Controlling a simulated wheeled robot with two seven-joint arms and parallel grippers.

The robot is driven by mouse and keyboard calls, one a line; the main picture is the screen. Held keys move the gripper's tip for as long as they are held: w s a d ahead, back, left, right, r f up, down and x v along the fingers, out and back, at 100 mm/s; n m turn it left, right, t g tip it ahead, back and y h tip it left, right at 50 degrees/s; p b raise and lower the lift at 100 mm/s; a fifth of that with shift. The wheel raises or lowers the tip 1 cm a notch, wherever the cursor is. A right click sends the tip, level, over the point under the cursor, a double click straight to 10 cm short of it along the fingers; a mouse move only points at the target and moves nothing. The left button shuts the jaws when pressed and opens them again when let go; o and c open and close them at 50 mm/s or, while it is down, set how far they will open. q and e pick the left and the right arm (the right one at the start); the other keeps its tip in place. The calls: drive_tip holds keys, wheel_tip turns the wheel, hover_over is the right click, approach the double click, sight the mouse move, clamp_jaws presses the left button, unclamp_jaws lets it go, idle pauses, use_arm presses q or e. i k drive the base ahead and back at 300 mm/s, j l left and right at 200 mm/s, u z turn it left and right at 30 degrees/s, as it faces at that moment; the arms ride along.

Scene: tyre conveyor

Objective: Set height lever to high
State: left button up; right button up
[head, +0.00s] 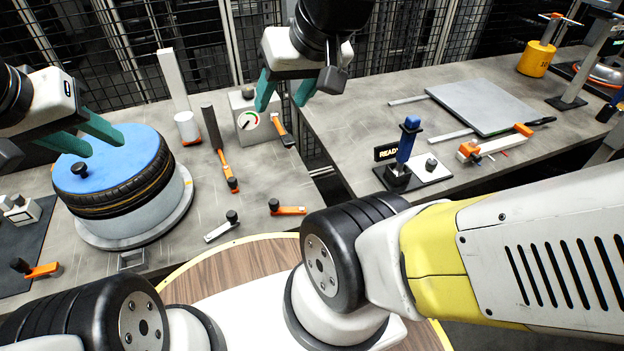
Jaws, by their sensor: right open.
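A lever with a blue handle (408,140) stands nearly upright, leaning slightly, on a black and white base (432,168) on the right table. A small black sign reading "READY" (388,152) is beside it. No label marks it as the height lever, and its setting cannot be read. My left gripper (107,148) is also open and empty, over the blue disc (112,165) on the tyre (120,196).
A grey plate (485,106) and yellow weight (537,58) are on the right table. A gap separates the tables.

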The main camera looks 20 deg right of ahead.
sight(274, 204)
drive_tip(key=l+z, duration=0.15)
drive_tip(key=z, duration=0.4)
drive_tip(key=k+l+u, duration=0.5)
drive_tip(key=k, duration=0.25)
